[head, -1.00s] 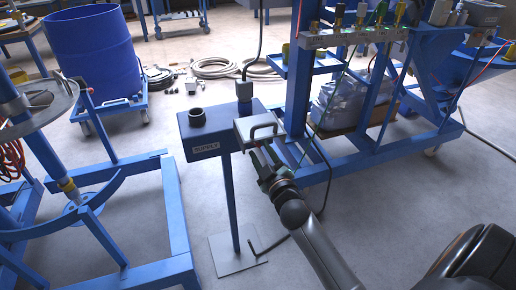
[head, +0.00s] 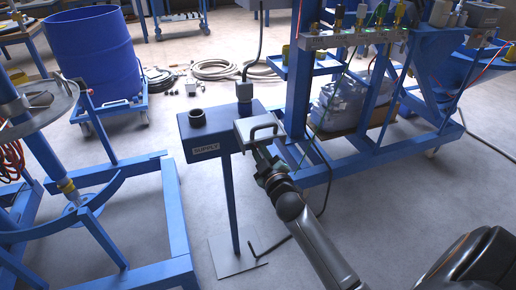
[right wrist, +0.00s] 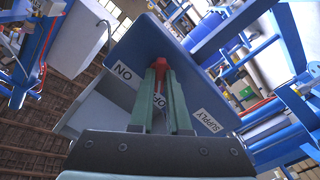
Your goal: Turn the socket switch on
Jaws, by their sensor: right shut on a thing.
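The blue supply box (head: 207,127) stands on a thin post, with a "SUPPLY" label on its front. A grey hinged-looking cover with a handle (head: 257,132) is at its right side. In the right wrist view, the box face (right wrist: 195,75) shows "ON", "SUPPLY" and a partly covered label between my fingers. The red switch (right wrist: 155,66) is at my right gripper's fingertips (right wrist: 160,75); the green fingers are shut on it, hiding part of it. In the head view my right gripper (head: 264,162) reaches the box's right front, below the cover. My left gripper is not in view.
A blue frame (head: 175,215) stands left of the post, and a blue rack (head: 298,90) with valves stands behind on the right. A blue barrel (head: 100,55) and coiled hoses (head: 215,68) are farther back. Floor is open in front.

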